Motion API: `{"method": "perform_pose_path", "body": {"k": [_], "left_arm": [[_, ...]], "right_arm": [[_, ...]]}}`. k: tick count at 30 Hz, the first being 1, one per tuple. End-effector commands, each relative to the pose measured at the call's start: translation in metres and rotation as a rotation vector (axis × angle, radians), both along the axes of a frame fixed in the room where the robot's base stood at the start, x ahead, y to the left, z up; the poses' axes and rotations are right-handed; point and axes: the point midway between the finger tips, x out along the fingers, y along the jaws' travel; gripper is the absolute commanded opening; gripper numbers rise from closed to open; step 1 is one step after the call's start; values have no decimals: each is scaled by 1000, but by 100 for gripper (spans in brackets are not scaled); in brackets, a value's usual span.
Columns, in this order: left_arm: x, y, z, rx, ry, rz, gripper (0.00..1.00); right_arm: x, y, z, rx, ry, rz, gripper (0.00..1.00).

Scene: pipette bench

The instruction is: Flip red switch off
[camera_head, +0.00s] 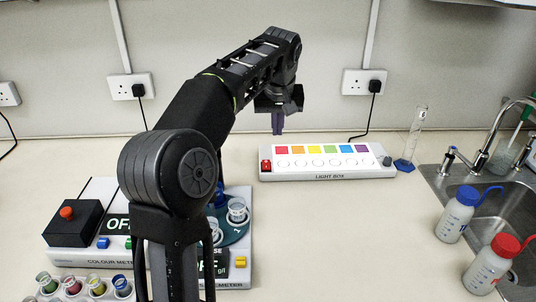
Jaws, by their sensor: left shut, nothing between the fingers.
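A white light box (330,176) lies on the bench in the middle right, labelled LIGHT BOX on its front. A red switch (266,165) is at its left end; its position is too small to tell. A row of coloured squares runs along the box's top, above several round marks. My left gripper (278,131) is shut and empty, with its fingers pointing down. In the picture it is just above the box's left part, up and to the right of the red switch and apart from it. My right gripper is not in view.
Several small vials sit in front. A measuring cylinder (413,138) stands right of the box. Blue-capped (455,218) and red-capped (488,270) bottles stand near the sink.

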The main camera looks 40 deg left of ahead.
Motion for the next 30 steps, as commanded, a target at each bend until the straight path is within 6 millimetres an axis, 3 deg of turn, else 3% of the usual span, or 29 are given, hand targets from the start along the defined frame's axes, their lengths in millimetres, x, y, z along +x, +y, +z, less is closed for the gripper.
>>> {"method": "perform_pose_path", "body": {"k": [5,17,23,30], "left_arm": [[-13,17,22,-8,21,26,0],[-17,16,20,-13,40,10,0],[-14,18,8,-14,42,10,0],[-5,27,-29,-15,43,11,0]], "right_arm": [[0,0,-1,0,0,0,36],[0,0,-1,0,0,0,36],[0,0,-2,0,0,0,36],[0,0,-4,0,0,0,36]]}}
